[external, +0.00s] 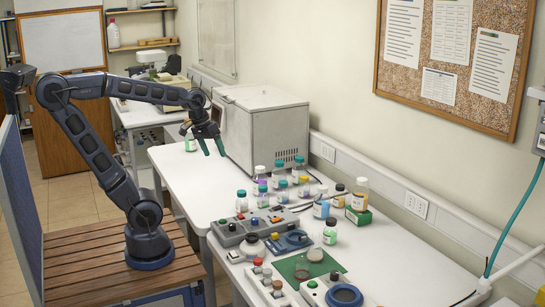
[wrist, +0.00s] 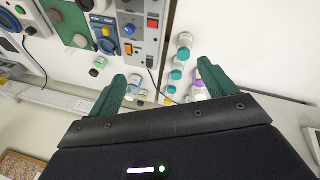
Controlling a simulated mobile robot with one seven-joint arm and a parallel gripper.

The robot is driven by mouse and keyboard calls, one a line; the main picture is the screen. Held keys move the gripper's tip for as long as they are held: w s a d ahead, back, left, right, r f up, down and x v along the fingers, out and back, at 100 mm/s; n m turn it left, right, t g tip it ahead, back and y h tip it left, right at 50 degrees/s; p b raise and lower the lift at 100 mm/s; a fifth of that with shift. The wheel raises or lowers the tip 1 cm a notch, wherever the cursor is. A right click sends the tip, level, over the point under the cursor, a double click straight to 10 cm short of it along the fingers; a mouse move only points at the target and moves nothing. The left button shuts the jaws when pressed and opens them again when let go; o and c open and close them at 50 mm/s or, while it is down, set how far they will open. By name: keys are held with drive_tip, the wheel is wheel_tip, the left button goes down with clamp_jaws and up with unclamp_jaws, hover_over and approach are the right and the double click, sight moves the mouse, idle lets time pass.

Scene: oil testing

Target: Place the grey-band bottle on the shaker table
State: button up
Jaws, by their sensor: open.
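My gripper (external: 213,152) is open and empty, raised above the far part of the white bench, in front of the grey box-shaped oven. In the wrist view its two green fingers (wrist: 162,76) are spread apart. Several small bottles (external: 263,197) with teal caps stand upright mid-bench; one has a purple band (external: 261,179). Some also show in the wrist view (wrist: 177,74) between and beyond the fingers. The bands are too small to tell which bottle has the grey one. A flat blue-and-grey device (external: 290,242) may be the shaker table; I cannot tell for certain.
The oven (external: 265,125) stands against the wall right of my gripper. Bare bench lies below my gripper.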

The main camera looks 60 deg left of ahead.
drive_tip(key=s+d+m+t+y, duration=0.1)
drive_tip(key=s+d+m, duration=0.1)
drive_tip(key=s+m, duration=0.2)
drive_tip(key=shift+s+f+y, duration=0.25)
drive_tip(key=shift+s+y, duration=0.15)
drive_tip(key=shift+s, duration=0.6)
